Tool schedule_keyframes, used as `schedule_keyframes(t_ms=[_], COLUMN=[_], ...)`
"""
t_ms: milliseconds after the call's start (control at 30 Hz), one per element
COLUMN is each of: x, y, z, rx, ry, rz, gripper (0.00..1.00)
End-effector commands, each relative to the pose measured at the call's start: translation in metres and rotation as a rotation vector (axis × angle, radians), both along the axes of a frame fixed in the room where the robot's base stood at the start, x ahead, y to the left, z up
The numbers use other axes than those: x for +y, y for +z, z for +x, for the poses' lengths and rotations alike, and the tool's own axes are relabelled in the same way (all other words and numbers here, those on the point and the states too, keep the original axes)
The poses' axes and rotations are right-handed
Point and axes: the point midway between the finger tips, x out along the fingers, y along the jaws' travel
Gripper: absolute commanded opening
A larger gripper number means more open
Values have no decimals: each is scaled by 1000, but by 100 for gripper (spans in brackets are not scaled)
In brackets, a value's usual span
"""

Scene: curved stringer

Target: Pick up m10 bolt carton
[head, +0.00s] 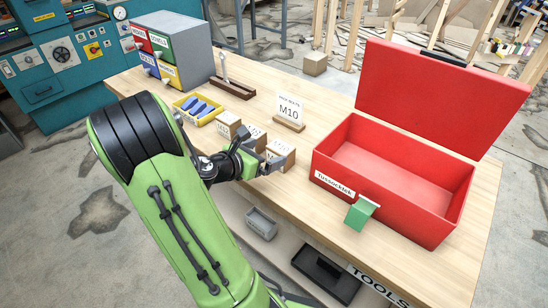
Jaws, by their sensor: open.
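Several small brown cartons stand in a row on the wooden bench: a left carton (228,122), a middle carton (256,133) and a right carton (284,151). Their labels are too small or covered to read surely, so I cannot tell which is the M10 bolt carton. A white sign reading M10 (289,107) stands in a wooden base behind them. My gripper (272,164) is open at the near side of the right carton and partly hides it. I cannot tell whether the fingers touch it.
An open red box (335,185) with a raised lid stands to the right, with a green tab at its front. A yellow tray (196,112) with blue items lies left of the cartons. A drawer cabinet (172,50) stands behind. The bench around the sign is fairly clear.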

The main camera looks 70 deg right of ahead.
Motion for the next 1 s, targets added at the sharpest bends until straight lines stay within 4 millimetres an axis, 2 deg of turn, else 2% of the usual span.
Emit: schedule_keyframes(t_ms=[33, 100, 333, 500, 600, 800, 867, 1000], x=[-11, -25, -51, -78, -87, -88, -88, -88], y=[-9, -14, -26, -41, -44, -43, -43, -42], z=[-6, -12, -22, -32, -35, -35, -35, -35], rx=[-2, -2, -3, -4, -4, -3, -3, -3], ry=[-7, -7, -3, -4, -1, 1, 1, 1], rz=[0, -1, 1, 0, 2, 2, 2, 2], gripper=[100, 100, 100, 100, 100, 100, 92, 71])
